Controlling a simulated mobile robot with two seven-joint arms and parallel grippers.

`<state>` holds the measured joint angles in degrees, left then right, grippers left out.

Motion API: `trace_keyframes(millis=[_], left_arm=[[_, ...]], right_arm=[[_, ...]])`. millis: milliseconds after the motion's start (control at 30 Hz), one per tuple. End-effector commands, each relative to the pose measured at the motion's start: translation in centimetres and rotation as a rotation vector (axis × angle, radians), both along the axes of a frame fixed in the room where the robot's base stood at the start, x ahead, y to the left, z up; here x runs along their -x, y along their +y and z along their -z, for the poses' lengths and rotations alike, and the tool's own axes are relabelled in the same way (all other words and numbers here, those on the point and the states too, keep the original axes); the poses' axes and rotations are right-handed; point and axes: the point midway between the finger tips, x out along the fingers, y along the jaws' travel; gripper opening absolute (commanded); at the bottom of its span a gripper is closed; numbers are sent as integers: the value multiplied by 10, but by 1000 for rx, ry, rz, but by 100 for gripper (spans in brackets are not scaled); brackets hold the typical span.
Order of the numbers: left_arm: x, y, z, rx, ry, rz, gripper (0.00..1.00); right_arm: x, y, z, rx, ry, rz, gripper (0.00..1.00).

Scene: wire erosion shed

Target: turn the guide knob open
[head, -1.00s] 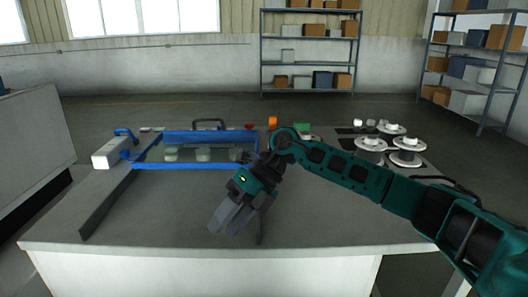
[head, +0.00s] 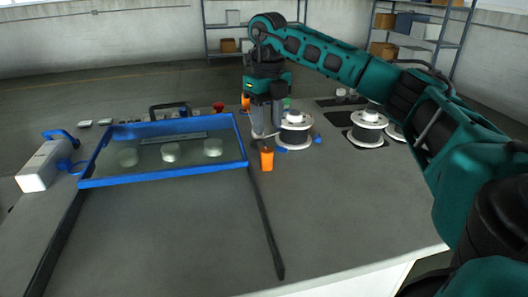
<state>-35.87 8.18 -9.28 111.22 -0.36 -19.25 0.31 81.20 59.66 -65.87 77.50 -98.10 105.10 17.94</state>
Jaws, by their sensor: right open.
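My right gripper (head: 264,128) points down near the middle of the table, with its fingers apart and nothing seen between them. A small orange knob-like piece (head: 266,158) stands on the table just in front of the fingertips; I cannot tell whether they touch it. It may be the guide knob, but I cannot tell for sure. A second orange piece (head: 245,101) shows behind the gripper, partly hidden by it. A white wire spool (head: 295,130) stands just right of the fingers. My left gripper is not in view.
A blue-framed tank (head: 160,178) holding several pale round pieces is left of the gripper. A red button (head: 218,107) is behind it. A white box (head: 42,167) stands far left. More spools (head: 367,130) are on the right. The table's front (head: 340,225) is clear.

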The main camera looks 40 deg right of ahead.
Motion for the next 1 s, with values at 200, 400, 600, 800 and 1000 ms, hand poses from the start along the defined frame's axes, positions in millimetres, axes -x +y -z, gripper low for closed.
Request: trace_keyframes(millis=[200,400,600,800,1000], left_arm=[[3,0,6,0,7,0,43],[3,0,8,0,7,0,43],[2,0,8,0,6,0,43],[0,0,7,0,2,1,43],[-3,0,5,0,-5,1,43]], right_arm=[[1,1,49,0,4,-1,46],[0,1,79,-1,2,-2,46],[0,1,91,-1,0,-2,46],[0,1,92,-2,0,-2,46],[0,1,92,-2,0,-2,34]])
